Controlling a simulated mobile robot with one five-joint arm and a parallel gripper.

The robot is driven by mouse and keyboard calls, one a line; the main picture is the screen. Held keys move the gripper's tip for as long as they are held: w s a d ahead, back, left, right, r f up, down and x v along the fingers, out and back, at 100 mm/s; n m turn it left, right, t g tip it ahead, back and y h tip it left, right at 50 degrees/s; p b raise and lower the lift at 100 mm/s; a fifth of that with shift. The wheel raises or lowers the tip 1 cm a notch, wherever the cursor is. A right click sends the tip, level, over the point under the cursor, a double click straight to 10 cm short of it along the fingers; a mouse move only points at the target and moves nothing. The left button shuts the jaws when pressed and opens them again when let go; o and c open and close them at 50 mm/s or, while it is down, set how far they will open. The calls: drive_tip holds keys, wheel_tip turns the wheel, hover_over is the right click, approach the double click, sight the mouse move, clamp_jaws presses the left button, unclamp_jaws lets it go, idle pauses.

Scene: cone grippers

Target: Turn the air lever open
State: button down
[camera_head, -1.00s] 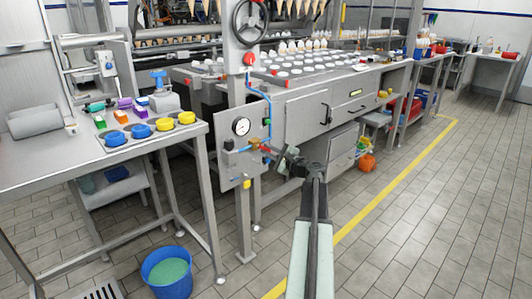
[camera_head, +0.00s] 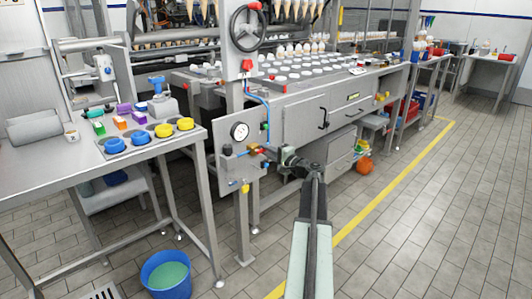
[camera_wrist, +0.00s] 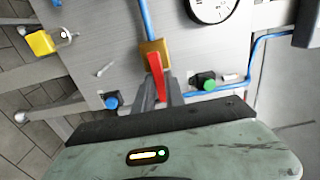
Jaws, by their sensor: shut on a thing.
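The red air lever (camera_wrist: 157,82) sits on a brass valve body (camera_wrist: 153,49) on a grey metal panel. In the wrist view it points down the picture, roughly in line with the blue hose (camera_wrist: 146,18) entering the valve. My gripper (camera_wrist: 158,93) is shut on the lever, with its two grey fingers on either side of it. In the head view my gripper (camera_head: 274,156) reaches the panel (camera_head: 226,161) from the right, below the gauge (camera_head: 239,131). The lever is small there and its angle is hard to tell.
A green knob (camera_wrist: 207,82) is close right of the lever, and a blue knob (camera_wrist: 112,100) is to its left. A yellow part (camera_wrist: 40,43) is farther left. A table (camera_head: 60,165) and a blue bucket (camera_head: 166,274) stand left. The tiled floor at right is clear.

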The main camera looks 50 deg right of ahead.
idle(0.4)
drive_tip(key=c, duration=1.4)
unclamp_jaws()
drive_tip(key=s, duration=0.7)
drive_tip(key=shift+s+a, duration=0.3)
drive_tip(key=shift+s, duration=0.05)
